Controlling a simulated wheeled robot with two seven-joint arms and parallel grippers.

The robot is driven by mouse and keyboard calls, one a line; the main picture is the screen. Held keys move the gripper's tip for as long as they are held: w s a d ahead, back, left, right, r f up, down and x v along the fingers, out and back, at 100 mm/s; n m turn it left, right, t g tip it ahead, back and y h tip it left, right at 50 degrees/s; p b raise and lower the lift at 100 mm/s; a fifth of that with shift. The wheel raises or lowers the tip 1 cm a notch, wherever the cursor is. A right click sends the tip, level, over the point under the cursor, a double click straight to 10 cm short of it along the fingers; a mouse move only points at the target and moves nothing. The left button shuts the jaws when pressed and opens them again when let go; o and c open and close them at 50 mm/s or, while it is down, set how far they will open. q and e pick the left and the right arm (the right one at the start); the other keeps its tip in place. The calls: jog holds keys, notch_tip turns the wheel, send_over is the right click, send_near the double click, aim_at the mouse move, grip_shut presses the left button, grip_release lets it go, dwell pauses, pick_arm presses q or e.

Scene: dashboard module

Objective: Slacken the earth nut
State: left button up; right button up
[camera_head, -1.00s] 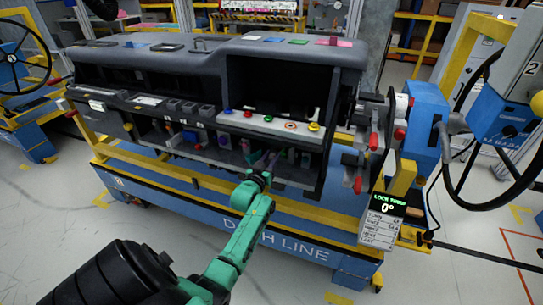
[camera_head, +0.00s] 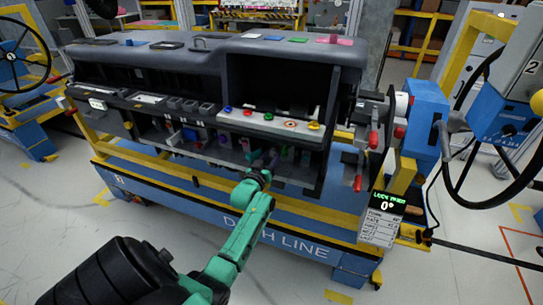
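The dashboard module (camera_head: 215,62) sits on the blue and yellow DASH LINE stand. Its lower open bay (camera_head: 205,143) holds several small coloured parts. I cannot tell which of them is the earth nut; it is too small or hidden. My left arm reaches up from the bottom of the picture, and my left gripper (camera_head: 262,159) is at the front of this bay, among the small parts. Its fingers are small and dark against the bay, so I cannot tell whether they are open or hold anything. My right gripper is not in view.
A row of coloured knobs (camera_head: 268,117) lies on the ledge above the bay. The lock display (camera_head: 388,202) at the right reads 0°. Red-handled levers (camera_head: 373,140) and a large black handwheel (camera_head: 505,135) stand at the right. The floor at the front left is clear.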

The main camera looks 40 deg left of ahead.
pick_arm(q)
jog(key=v, duration=1.4)
jog(key=shift+s, duration=0.3)
jog(key=s+d+f+m+g+h, duration=0.1)
jog(key=s+d+f+g+h, duration=0.2)
jog(key=f, duration=0.7)
jog(key=s+d+f+m+g, duration=0.25)
jog(key=d+f, duration=0.25)
jog(key=f, duration=0.5)
jog(key=s+d+f+m+g+h, duration=0.1)
jog(key=s+d+f+g+h, duration=0.2)
jog(key=f, duration=0.8)
jog(key=s+d+f+m+g, duration=0.1)
jog(key=s+f, duration=0.3)
jog(key=s, duration=0.4)
jog(key=s+d+f+m+g, duration=0.1)
jog(key=s+f+g, duration=0.3)
jog(key=s, duration=0.4)
jog(key=s+d+f+m+g, duration=0.1)
jog(key=s+f+m+g, duration=0.1)
jog(key=s+f, duration=0.3)
jog(key=s, duration=0.3)
jog(key=shift+s+f, duration=0.2)
jog(key=shift+f, duration=0.1)
